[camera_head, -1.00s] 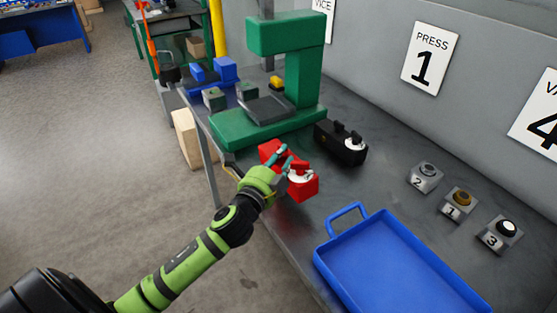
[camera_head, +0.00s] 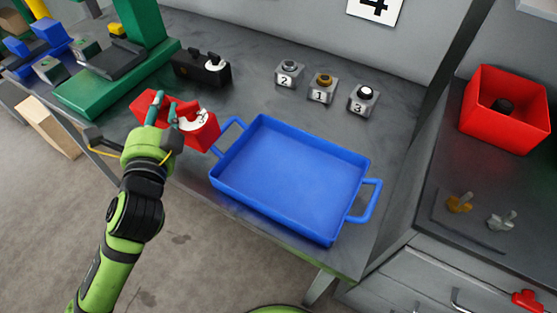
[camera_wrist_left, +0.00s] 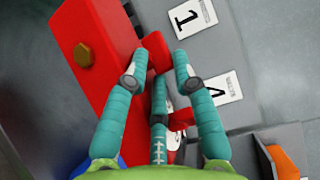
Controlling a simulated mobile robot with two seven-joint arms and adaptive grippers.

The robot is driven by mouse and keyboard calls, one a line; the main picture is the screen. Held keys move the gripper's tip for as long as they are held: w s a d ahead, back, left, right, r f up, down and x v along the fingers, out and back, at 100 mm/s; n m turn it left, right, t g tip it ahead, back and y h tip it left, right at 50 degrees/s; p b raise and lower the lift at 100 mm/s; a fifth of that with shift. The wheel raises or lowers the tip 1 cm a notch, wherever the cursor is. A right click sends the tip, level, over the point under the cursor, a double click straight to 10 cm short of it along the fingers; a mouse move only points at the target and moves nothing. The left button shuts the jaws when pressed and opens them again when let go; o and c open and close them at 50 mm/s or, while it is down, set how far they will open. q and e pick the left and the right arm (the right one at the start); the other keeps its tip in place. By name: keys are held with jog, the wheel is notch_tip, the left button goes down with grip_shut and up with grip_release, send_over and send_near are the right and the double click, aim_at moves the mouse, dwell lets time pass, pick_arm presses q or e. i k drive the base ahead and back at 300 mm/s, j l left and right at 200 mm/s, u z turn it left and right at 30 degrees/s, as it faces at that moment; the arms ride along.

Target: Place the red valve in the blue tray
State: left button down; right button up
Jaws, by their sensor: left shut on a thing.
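The red valve (camera_head: 206,131) is a long red block with a white dial on its top. It is at the table's front edge, just left of the blue tray (camera_head: 290,172). My left gripper (camera_head: 165,107) is shut on its upper part; I cannot tell whether the valve touches the table. In the left wrist view the red valve (camera_wrist_left: 96,75), with a brass hex bolt, lies beside and between the teal fingers (camera_wrist_left: 159,78), which partly hide the dial. The tray is empty, with a handle at each end. My right gripper is not in view.
A black valve (camera_head: 199,69) stands behind the red one. Numbered buttons 2 (camera_head: 288,73), 1 (camera_head: 322,88) and 3 (camera_head: 363,99) stand behind the tray. The green press (camera_head: 130,65) is at left. A red bin (camera_head: 484,122) is on the right counter.

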aim_at(291, 189)
jog(key=k+l, duration=0.15)
jog(key=l, duration=0.25)
jog(key=k+l+z, duration=0.1)
jog(key=l, duration=0.25)
jog(key=k+l+z, duration=0.1)
jog(key=l, duration=0.3)
jog(key=k+l, duration=0.15)
jog(key=l, duration=0.25)
